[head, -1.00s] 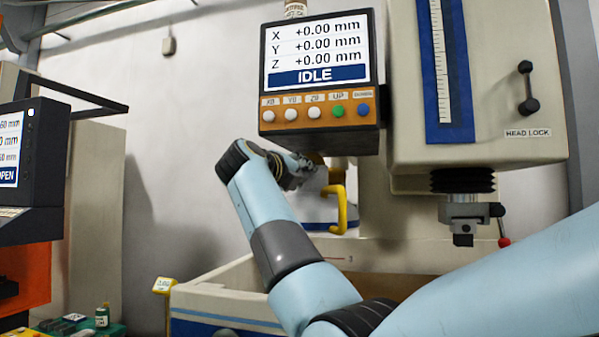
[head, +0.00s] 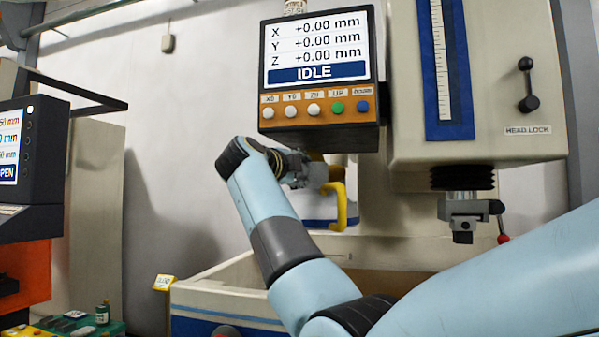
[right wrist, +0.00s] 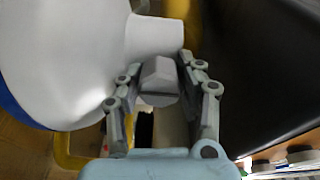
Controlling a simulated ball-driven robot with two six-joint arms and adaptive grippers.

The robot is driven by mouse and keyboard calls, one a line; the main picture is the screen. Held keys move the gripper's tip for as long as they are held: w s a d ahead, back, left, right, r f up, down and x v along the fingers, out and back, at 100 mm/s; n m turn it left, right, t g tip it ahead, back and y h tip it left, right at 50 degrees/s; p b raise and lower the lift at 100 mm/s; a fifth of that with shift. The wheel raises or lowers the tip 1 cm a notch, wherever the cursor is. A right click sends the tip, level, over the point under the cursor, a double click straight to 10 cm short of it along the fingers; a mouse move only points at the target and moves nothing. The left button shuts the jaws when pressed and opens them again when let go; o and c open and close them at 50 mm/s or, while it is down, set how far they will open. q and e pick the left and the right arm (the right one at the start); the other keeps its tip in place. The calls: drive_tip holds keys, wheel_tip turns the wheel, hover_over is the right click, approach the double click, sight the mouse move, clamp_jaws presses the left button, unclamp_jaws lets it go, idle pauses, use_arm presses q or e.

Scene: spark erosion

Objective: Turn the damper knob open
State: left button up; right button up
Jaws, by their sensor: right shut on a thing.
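The damper knob (right wrist: 159,80) is a pale grey, faceted piece in front of a short white neck on a rounded white body (right wrist: 60,60) in the right wrist view. My right gripper (right wrist: 160,85) is shut on it, one finger on each side. In the head view my right gripper (head: 318,175) is beneath the control panel, beside a yellow bent pipe or handle (head: 341,208). The knob cannot be made out there behind the fingers. My left gripper is not in view.
The control panel (head: 318,118) hangs just above my right gripper and reads IDLE. The machine head (head: 480,145) with its tool holder (head: 463,212) is to the right. An open-topped tank (head: 215,300) lies below.

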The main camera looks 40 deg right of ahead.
idle(0.4)
drive_tip(key=o, duration=1.2)
